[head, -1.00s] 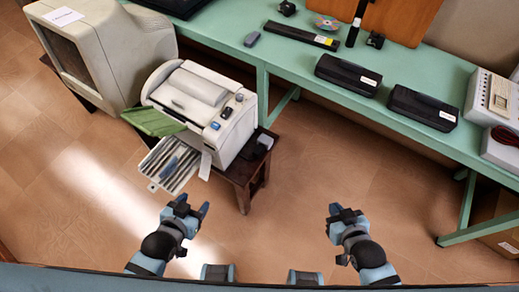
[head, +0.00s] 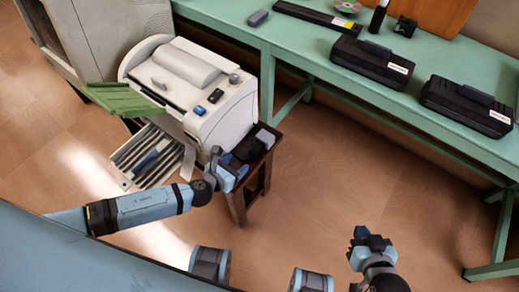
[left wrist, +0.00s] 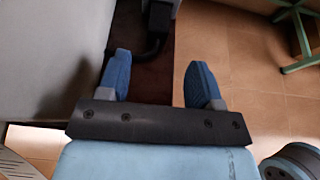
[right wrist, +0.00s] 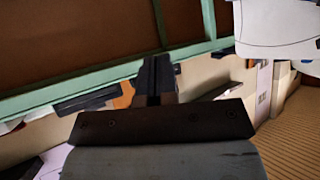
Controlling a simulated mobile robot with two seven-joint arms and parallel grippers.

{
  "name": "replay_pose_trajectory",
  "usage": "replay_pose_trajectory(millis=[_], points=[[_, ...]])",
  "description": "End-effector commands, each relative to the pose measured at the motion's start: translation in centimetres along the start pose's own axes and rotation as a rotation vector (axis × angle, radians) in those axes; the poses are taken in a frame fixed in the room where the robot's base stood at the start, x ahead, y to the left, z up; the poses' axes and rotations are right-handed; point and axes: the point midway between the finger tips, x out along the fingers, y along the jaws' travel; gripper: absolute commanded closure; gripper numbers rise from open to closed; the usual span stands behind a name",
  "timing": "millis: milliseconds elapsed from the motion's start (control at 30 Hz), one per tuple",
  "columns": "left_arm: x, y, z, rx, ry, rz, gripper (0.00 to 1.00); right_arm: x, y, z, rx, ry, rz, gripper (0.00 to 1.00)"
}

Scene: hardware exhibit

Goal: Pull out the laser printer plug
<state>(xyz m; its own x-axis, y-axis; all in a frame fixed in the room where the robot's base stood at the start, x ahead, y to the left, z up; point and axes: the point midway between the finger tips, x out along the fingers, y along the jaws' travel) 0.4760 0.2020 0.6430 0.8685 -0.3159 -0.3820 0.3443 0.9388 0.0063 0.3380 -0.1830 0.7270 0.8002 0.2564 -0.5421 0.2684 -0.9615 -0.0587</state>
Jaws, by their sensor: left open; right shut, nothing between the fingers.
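The white laser printer (head: 215,115) stands on a dark wooden stand (head: 262,165). A black plug-like part (head: 248,148) lies on the stand beside the printer's right side, partly hidden by my gripper. In the left wrist view a black part with a bent cable (left wrist: 155,38) shows beyond and between the fingers. My left gripper (head: 232,170) is open at the stand's front edge, close to the black part; its fingers (left wrist: 157,82) hold nothing. My right gripper (head: 370,238) is shut and empty over the floor, away from the printer; its closed fingers also show in the right wrist view (right wrist: 154,75).
A green table (head: 300,55) with black cases (head: 372,60) runs along the back and right. A green flap (head: 122,100) and a slatted tray (head: 140,160) stick out of the printer's left side. A large beige machine (head: 90,40) stands behind left.

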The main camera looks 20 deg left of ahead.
Motion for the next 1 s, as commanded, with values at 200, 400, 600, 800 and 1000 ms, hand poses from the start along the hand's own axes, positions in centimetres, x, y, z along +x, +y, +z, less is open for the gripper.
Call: replay_pose_trajectory(millis=[200,400,600,800,1000], points=[[4.8,0.0,0.0,-0.005,-0.002,0.001,0.4,0.3,0.0,0.6,-0.004,0.003,0.0,1.0],[8.8,-0.1,0.0,-0.005,-0.002,0.001,0.4,0.5,0.0,0.5,-0.011,0.018,0.001,1.0],[11.3,0.0,0.0,-0.006,-0.001,0.001,0.4,0.7,0.0,0.8,-0.018,0.02,0.001,1.0],[12.0,-0.1,0.1,-0.007,0.0,0.0,0.4,0.7,0.0,0.8,-0.021,0.021,0.001,1.0],[12.0,0.0,0.1,-0.007,0.0,0.0,0.4,0.7,0.0,0.7,-0.021,0.022,0.0,1.0]])
